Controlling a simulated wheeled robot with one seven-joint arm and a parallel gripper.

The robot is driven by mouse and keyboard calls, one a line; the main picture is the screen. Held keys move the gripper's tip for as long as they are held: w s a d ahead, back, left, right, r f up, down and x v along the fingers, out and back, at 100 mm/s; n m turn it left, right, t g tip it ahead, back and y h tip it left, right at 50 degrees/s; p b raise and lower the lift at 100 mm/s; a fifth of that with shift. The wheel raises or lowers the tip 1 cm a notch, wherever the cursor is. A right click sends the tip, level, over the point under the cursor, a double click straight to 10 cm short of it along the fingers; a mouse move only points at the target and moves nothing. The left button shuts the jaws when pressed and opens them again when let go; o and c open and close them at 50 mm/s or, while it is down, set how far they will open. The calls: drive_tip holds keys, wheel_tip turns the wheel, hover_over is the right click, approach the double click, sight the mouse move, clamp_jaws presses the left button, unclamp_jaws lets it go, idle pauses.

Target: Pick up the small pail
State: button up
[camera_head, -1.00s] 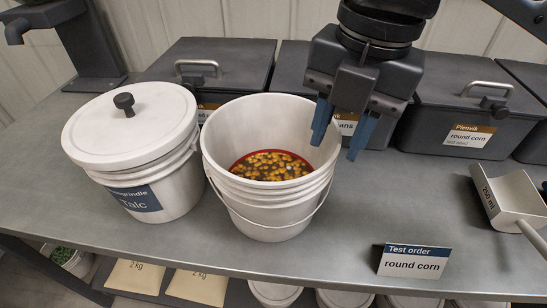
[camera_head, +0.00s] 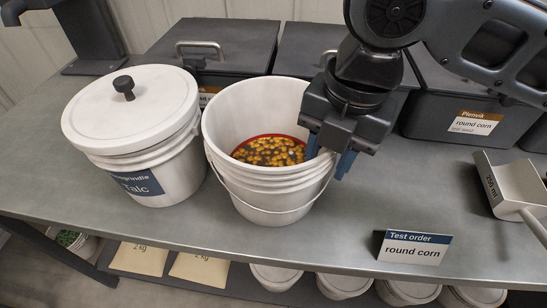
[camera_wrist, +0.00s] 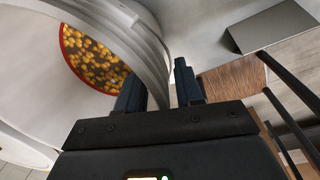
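The small pail (camera_head: 235,124) is white, open-topped and upright on the grey bench, with its wire handle hanging down at the front. Yellow and dark seeds lie inside on a red-edged bottom. My gripper (camera_head: 329,160) is at the pail's right rim, pointing down. Its blue fingers are apart, one inside the pail and one outside. In the wrist view the pail wall (camera_wrist: 142,38) runs between the two fingers (camera_wrist: 158,90), with a gap showing on the outer side. I cannot see the fingertips' contact with the wall fully.
A lidded white talc bucket (camera_head: 165,175) stands close on the left. Dark lidded bins (camera_head: 215,48) line the back. A test order card (camera_head: 413,247) and a metal scoop (camera_head: 512,185) are to the right. The bench front is clear.

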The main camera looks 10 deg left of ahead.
drive_tip(key=shift+c, duration=0.3)
clamp_jaws()
drive_tip(key=shift+r, duration=0.1)
idle(0.9)
